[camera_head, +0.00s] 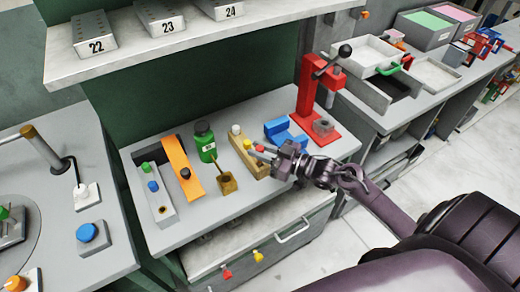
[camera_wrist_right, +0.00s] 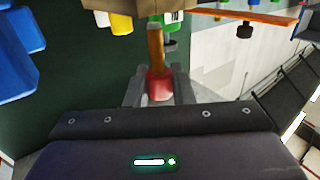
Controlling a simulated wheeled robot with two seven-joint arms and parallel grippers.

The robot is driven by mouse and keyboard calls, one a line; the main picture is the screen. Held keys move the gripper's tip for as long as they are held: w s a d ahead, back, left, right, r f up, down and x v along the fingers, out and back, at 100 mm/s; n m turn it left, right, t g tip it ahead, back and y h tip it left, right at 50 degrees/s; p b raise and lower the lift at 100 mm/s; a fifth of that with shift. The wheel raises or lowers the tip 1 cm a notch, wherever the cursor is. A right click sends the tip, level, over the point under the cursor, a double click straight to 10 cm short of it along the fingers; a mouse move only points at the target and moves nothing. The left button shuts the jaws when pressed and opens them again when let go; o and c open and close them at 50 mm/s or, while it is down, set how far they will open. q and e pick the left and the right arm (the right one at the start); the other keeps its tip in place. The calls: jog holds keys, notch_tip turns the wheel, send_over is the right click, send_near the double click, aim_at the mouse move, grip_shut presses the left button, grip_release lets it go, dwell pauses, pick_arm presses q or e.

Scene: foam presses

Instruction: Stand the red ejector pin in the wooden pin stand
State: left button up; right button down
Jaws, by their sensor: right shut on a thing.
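The wooden pin stand (camera_head: 263,168) is a pale block on the grey bench in the head view, with a white-headed pin (camera_head: 236,130) at its far end. My right gripper (camera_head: 274,153) is at the stand's near right end. In the right wrist view it is shut on the red head of the ejector pin (camera_wrist_right: 158,88). The pin's brown shaft points away from the fingers toward a tan block at the top edge. I cannot tell whether the shaft touches or enters the stand. My left gripper is not in view.
Left of the stand are a wooden cup with a brush (camera_head: 228,185), a green bottle (camera_head: 205,142) and an orange strip (camera_head: 182,165). A blue block (camera_head: 282,130) and a red press (camera_head: 308,95) stand behind the gripper. A shelf overhangs the back.

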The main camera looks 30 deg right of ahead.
jog(key=shift+f+b, duration=1.65)
jog(key=shift+f, duration=0.75)
jog(key=c, duration=1.2)
grip_release()
jog(key=shift+o, duration=0.2)
jog(key=b+v, duration=0.1)
jog(key=v, duration=0.5)
jog(key=shift+s+d+f, duration=0.1)
jog(key=shift+s+d, duration=0.45)
jog(key=shift+s, duration=0.15)
